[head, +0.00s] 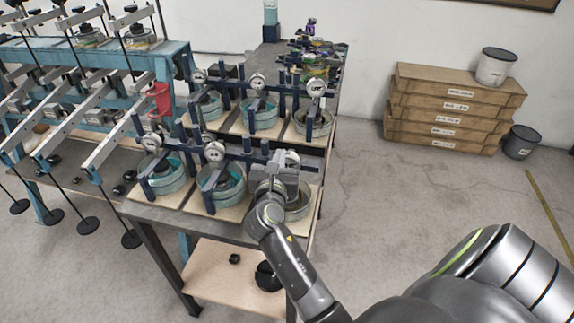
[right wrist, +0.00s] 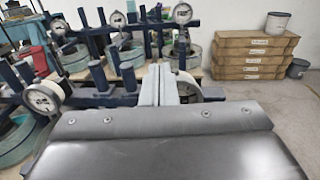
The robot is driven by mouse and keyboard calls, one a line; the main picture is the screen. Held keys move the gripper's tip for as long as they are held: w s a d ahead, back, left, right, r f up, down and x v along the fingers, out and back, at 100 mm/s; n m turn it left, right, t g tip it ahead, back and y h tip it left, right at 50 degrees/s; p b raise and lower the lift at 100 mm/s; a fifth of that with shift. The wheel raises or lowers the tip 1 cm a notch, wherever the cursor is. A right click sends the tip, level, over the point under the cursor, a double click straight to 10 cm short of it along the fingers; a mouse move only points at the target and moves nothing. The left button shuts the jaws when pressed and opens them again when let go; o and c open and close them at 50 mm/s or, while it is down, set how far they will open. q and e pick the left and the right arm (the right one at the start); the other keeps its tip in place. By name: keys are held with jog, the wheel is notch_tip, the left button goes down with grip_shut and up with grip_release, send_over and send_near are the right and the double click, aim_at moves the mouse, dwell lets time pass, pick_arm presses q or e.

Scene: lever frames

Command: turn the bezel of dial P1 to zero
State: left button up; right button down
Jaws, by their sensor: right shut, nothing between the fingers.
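Several round white dials stand on dark blue frames over round pots on the bench. In the head view, front-row dials show at the left (head: 151,142) and middle (head: 214,151); the right one (head: 292,157) is mostly hidden by my gripper. No label tells me which is P1, and the readings are too small to make out. My right gripper (head: 284,166) is shut and empty at the front-right frame. In the right wrist view its closed fingers (right wrist: 166,86) stand in front of a partly hidden dial (right wrist: 187,88); I cannot tell whether they touch it. My left gripper is not in view.
Back-row dials (head: 257,80) and their frames stand close behind. A blue lever rack (head: 120,55) with hanging weights crowds the left. Stacked wooden boxes (head: 450,108) and two buckets stand at the right wall. The floor right of the bench is clear.

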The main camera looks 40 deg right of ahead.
jog(key=shift+a+f, duration=0.1)
jog(key=shift+a, duration=0.05)
jog(key=shift+f, duration=0.15)
dwell(0.4)
jog(key=shift+s, duration=0.1)
jog(key=shift+s+d+p, duration=0.7)
jog(key=shift+d+p, duration=0.1)
jog(key=shift+p, duration=1.1)
jog(key=shift+s+d+p, duration=0.4)
jog(key=shift+p, duration=0.3)
jog(key=shift+s+d+f, duration=0.1)
jog(key=shift+s+d, duration=0.1)
jog(key=shift+d, duration=0.05)
jog(key=shift+p, duration=0.35)
